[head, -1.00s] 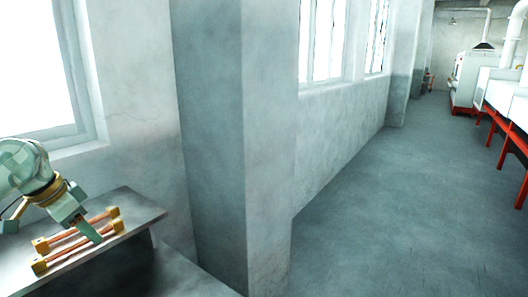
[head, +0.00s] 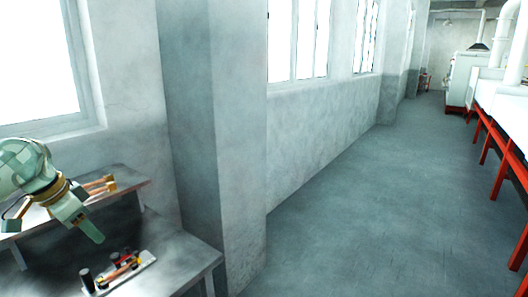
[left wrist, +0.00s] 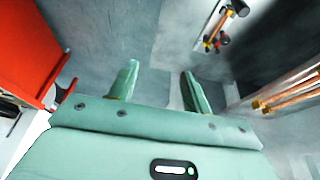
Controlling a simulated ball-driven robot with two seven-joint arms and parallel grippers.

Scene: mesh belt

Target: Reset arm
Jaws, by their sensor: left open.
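My left gripper (head: 88,230) hangs in the air at the left of the head view, fingers pointing down. It is in front of the raised shelf and appears above the lower bench. In the left wrist view its two green fingers (left wrist: 158,82) are spread apart with nothing between them. My right gripper is not in view.
The raised shelf (head: 130,176) holds a rack with yellow ends (head: 104,186). The lower bench (head: 190,262) carries a pale tray of black-headed tools (head: 122,268). A grey pillar (head: 215,150) stands right of it. Open floor (head: 370,210) lies to the right, with red-legged machinery (head: 492,150) beyond.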

